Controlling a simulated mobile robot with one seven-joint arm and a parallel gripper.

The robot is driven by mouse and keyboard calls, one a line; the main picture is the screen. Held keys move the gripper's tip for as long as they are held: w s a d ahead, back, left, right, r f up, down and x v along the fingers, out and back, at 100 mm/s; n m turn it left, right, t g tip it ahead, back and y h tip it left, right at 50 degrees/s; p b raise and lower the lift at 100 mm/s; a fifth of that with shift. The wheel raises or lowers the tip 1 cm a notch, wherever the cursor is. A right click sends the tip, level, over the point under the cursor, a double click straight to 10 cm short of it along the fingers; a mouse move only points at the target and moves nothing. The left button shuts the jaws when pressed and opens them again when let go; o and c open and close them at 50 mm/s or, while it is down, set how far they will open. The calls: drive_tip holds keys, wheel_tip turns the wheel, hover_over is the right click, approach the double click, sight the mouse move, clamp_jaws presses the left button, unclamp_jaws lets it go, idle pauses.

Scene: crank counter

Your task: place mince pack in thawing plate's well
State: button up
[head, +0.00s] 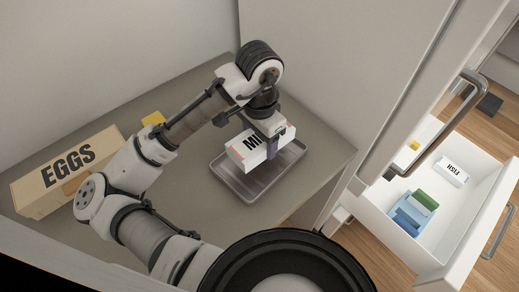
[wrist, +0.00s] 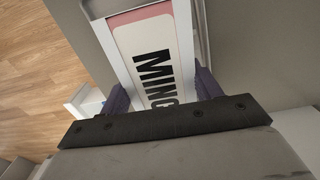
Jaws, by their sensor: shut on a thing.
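The mince pack (head: 249,152) is a white box with pink ends and dark lettering. In the wrist view the pack (wrist: 150,55) lies between the two fingers of my gripper (wrist: 160,95), which is shut on it. In the head view my gripper (head: 271,147) is above the thawing plate (head: 250,188), a grey metal tray with a raised rim on the counter. The pack appears over the plate's well and hides its back left part. I cannot tell whether the pack touches the well's floor.
A carton marked EGGS (head: 66,168) stands at the counter's left, with a yellow item (head: 153,118) behind my arm. An open white drawer (head: 455,215) at the right holds a FISH pack (head: 452,171) and blue and green packs (head: 414,211). The counter's right edge is near the plate.

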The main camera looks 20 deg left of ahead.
drive_tip(key=shift+f, duration=2.65)
drive_tip(key=shift+f, duration=0.2)
drive_tip(key=o, duration=1.2)
drive_tip(key=shift+r, duration=0.1)
wheel_tip(320, 180, up, 12)
drive_tip(key=shift+r+b, duration=0.15)
drive_tip(key=shift+b, duration=0.25)
